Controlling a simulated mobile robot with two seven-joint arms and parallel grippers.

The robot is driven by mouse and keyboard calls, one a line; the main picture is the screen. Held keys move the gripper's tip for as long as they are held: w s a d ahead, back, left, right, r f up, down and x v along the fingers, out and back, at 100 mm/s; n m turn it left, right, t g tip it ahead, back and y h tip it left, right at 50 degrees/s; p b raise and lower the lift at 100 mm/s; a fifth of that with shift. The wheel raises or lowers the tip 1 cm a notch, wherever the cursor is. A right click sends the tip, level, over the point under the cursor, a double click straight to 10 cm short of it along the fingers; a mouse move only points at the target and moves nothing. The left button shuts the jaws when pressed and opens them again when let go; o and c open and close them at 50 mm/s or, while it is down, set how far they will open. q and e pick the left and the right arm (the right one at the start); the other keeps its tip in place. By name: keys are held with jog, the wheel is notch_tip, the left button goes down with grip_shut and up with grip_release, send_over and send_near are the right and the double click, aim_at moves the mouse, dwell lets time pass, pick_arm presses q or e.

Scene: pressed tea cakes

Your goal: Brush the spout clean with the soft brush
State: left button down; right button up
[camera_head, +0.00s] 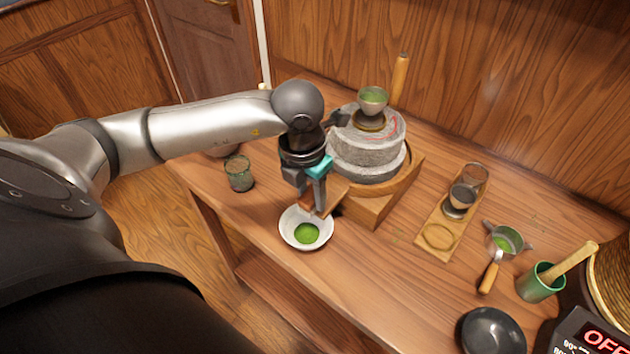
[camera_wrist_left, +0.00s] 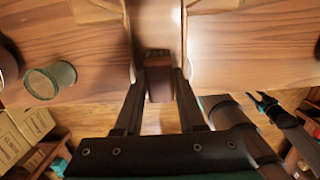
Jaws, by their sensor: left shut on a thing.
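The stone mill (camera_head: 368,145) stands on a wooden base (camera_head: 385,205) with a spout on its left side, partly hidden by my gripper. The bristles are hidden, so contact with the spout cannot be told. A dark pronged part at the right of the wrist view may be my right gripper (camera_wrist_left: 268,105).
A green glass (camera_head: 239,173) stands left of the bowl. A cup of powder (camera_head: 373,97) sits on the mill.

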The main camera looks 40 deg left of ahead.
pick_arm(q)
jog(key=s+r+p, duration=0.2)
jog(key=r, duration=0.1)
jog(key=shift+a, duration=0.1)
jog(key=shift+s+r+p, duration=0.75)
jog(key=shift+r, duration=0.05)
